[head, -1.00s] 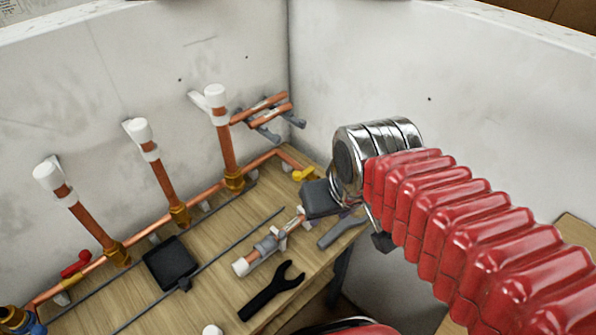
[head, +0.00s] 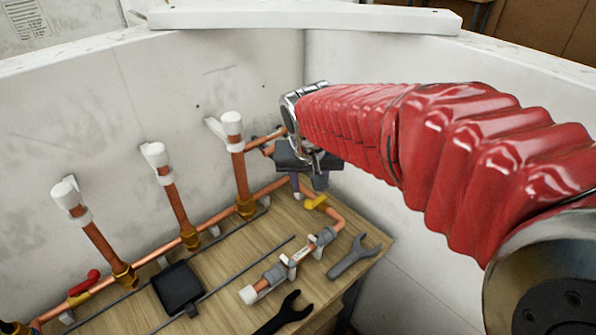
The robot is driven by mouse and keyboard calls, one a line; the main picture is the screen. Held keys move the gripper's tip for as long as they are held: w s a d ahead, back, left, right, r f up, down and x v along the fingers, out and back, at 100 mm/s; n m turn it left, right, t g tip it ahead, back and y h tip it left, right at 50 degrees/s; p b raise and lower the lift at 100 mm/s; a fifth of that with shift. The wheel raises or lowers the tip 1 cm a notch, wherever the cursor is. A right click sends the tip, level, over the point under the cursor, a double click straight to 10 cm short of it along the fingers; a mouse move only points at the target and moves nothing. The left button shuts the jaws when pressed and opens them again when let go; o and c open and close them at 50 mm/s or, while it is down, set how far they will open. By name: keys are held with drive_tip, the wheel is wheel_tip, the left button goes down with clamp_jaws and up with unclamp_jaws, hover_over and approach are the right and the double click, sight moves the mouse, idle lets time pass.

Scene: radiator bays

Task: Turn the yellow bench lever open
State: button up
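The yellow bench lever (head: 316,202) sits on the copper pipe at the right end of the wooden bench, near the back corner. My gripper (head: 308,186) hangs just above and behind the lever in the picture, with its fingers pointing down. Two finger ends show apart, with nothing seen between them. I see no contact with the lever, but the exact depth gap is hard to judge. My red-sleeved arm hides the wall and part of the pipework behind it.
Upright copper pipes with white caps (head: 232,118) stand along the back wall. A red lever (head: 85,283) is at far left. A black square pad (head: 179,288), a grey wrench (head: 353,256) and a black wrench (head: 284,314) lie on the bench (head: 237,264).

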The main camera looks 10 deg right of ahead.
sight(308, 202)
drive_tip(key=shift+w+r+m, duration=0.3)
drive_tip(key=shift+r+m, duration=0.05)
drive_tip(key=shift+m, duration=0.15)
drive_tip(key=shift+d, duration=0.1)
drive_tip(key=x, duration=1.3)
drive_tip(key=shift+w+f, duration=0.3)
drive_tip(key=shift+w, duration=0.05)
clamp_jaws()
